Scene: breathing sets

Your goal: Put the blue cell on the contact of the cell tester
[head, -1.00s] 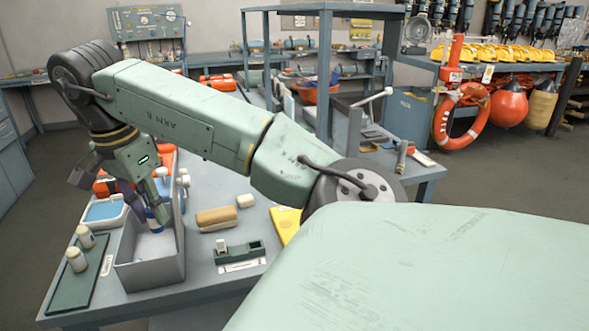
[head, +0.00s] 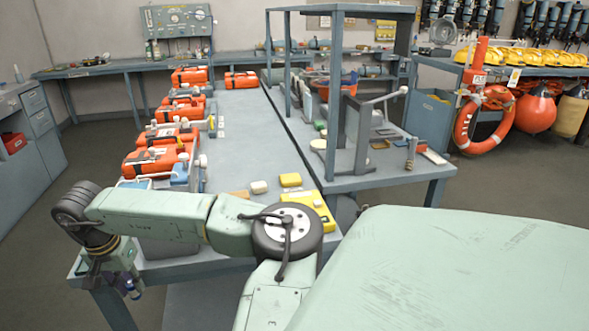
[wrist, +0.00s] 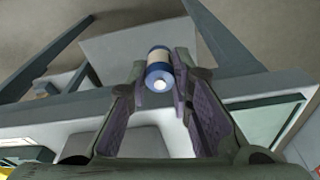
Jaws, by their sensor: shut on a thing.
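My gripper (wrist: 160,85) is shut on the blue cell (wrist: 158,70), whose blue end with a pale nub faces the wrist camera. A cream band goes round the cell's middle. In the head view the gripper hangs at the lower left, in front of the table's near edge, and the blue cell (head: 133,291) shows small below it. A yellow device (head: 313,207) lies on the table near its right front; it may be the cell tester, but its contact cannot be made out. My arm hides part of the table front.
The grey bin (head: 168,247) stands behind my arm, partly hidden. Several orange cases (head: 155,160) line the table's left side. A cream block (head: 259,187) and a small yellow block (head: 290,180) lie behind the yellow device. The mid-table surface (head: 250,135) is clear.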

